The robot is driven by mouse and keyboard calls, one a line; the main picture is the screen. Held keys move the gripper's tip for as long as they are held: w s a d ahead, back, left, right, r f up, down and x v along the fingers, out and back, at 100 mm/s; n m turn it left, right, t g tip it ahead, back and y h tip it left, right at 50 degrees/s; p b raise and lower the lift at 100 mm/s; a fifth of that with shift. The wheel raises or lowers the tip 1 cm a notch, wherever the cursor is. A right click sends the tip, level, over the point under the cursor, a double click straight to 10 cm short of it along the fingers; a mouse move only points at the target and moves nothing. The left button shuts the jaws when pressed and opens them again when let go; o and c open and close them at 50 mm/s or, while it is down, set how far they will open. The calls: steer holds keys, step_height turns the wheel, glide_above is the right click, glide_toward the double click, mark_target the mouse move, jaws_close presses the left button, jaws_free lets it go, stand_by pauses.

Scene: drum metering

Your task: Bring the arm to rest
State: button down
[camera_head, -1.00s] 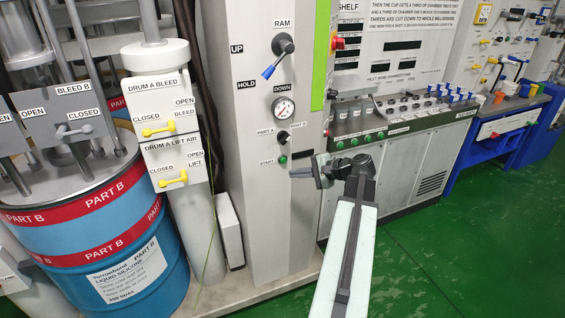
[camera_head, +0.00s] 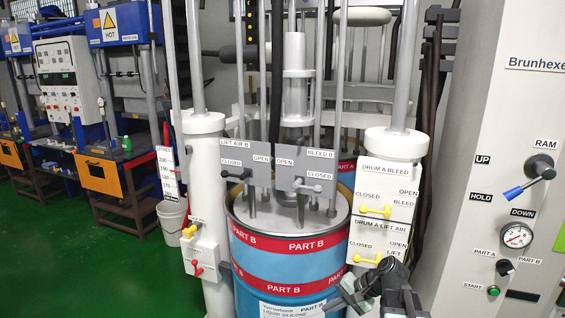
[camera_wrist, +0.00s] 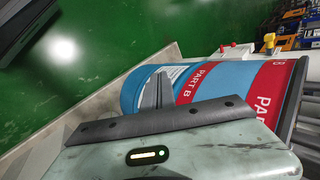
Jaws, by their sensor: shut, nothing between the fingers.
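My arm shows at the bottom of the head view, in front of the white Drum A column (camera_head: 392,150). My gripper (camera_head: 342,298) is at its left end, close in the picture to the right edge of the blue PART B drum (camera_head: 290,268). In the wrist view the fingers of my gripper (camera_wrist: 158,88) are together with nothing between them. The blue drum (camera_wrist: 150,100) with its red PART B band lies behind them there. Whether the gripper touches the drum cannot be told; they look apart.
A grey panel (camera_head: 533,90) with a RAM lever and gauge stands at the right. A white column (camera_head: 205,165) with yellow and red valves stands left of the drum. A bucket (camera_head: 172,220) and blue presses (camera_head: 125,100) are farther left. Green floor (camera_head: 70,260) is open there.

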steer(key=s+a+f+n+g+h, duration=0.2)
steer(key=s+a+f+n+h, duration=0.15)
steer(key=s+a, duration=0.2)
steer(key=s+d+f+n+g+h, duration=0.1)
steer(key=s+d+n+h, duration=0.1)
steer(key=d, duration=0.4)
steer(key=shift+s+n+h, duration=0.3)
steer(key=shift+n+h, duration=0.25)
steer(key=shift+h, duration=0.3)
steer(key=shift+d, duration=0.1)
